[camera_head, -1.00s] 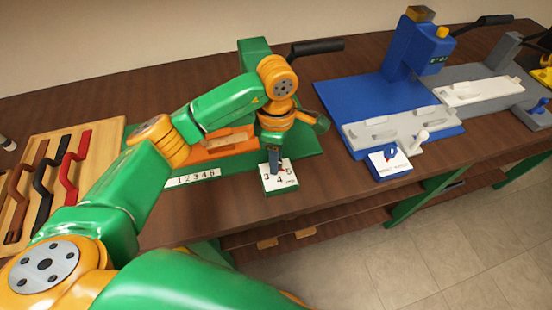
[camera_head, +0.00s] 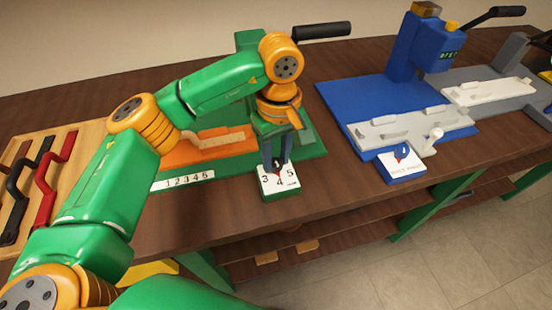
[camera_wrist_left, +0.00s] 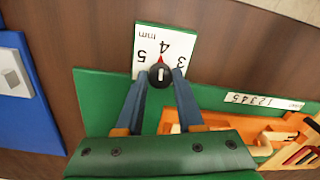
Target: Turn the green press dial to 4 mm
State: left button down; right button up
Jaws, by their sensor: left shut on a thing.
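The green press (camera_head: 252,45) stands at the back of the bench, partly hidden behind my left arm. Its dial card (camera_head: 281,194) is white on a green block at the front and reads 3, 4, 5. In the left wrist view the card (camera_wrist_left: 178,42) also shows "mm". The black round knob (camera_wrist_left: 160,75) has a white mark and a red pointer, which points at about the 4. My left gripper (camera_head: 278,166) comes down from above, its two blue-grey fingers shut on the knob from both sides. My right gripper is not in view.
A wooden tray (camera_head: 62,140) with handles is at the left. The bench front edge is close to the dial.

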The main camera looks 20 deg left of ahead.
aim_at(277, 161)
pick_arm(q)
jog(key=shift+m, duration=0.6)
jog(key=c, duration=0.5)
grip_release()
notch_tip(277, 161, up, 7)
jog(key=shift+d+r, duration=0.1)
